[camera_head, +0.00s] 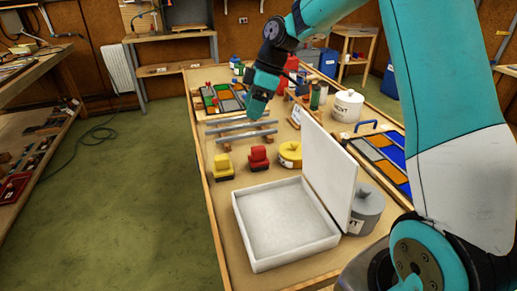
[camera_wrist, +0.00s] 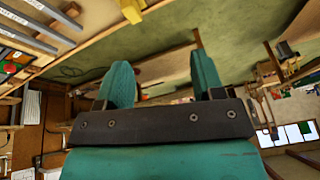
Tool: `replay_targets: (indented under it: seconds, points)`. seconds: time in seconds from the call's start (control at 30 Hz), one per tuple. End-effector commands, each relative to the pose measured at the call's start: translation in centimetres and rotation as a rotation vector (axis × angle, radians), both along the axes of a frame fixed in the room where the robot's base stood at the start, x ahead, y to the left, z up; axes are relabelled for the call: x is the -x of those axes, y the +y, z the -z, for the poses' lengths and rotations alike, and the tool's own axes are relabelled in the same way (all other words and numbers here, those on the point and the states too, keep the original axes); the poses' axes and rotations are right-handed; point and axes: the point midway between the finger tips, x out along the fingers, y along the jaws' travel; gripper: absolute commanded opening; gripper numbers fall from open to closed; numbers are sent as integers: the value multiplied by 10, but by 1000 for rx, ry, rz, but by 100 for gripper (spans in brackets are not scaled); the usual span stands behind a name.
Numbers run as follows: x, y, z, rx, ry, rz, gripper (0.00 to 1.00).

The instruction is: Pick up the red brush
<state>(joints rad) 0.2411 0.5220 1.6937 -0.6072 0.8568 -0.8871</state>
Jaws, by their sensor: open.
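The red brush (camera_head: 258,158), a small blocky red thing, stands on the workbench behind the white tray in the head view. A similar yellow one (camera_head: 223,167) stands to its left. My gripper (camera_head: 257,106) is above the bench, beyond the red brush in the picture and apart from it. In the wrist view my gripper (camera_wrist: 163,82) shows two teal fingers spread apart with nothing between them. The red brush cannot be made out in the wrist view; part of a yellow thing (camera_wrist: 131,10) shows at its top edge.
An open white box (camera_head: 285,222) with a raised lid (camera_head: 328,165) stands at the near end. A yellow tin (camera_head: 290,154) is right of the red brush. Grey metal bars (camera_head: 245,126) lie on wooden supports behind. A white pot (camera_head: 347,105) and glass racks (camera_head: 385,157) line the right side.

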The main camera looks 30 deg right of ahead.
Motion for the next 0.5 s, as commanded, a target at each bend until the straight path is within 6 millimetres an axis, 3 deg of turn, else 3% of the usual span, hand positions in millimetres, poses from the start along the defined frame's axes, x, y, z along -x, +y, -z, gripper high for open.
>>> replay_targets:
  seconds: [0.03, 0.1, 0.2, 0.33, 0.5]
  points:
    - [-18, -29, 5, 0, -14, -26, 62]
    - [-34, -60, 17, 3, -45, -77, 62]
    - [-48, -93, 31, 8, -77, -131, 62]
    - [-54, -112, 44, 11, -97, -168, 62]
    - [-57, -105, 69, 11, -99, -177, 62]
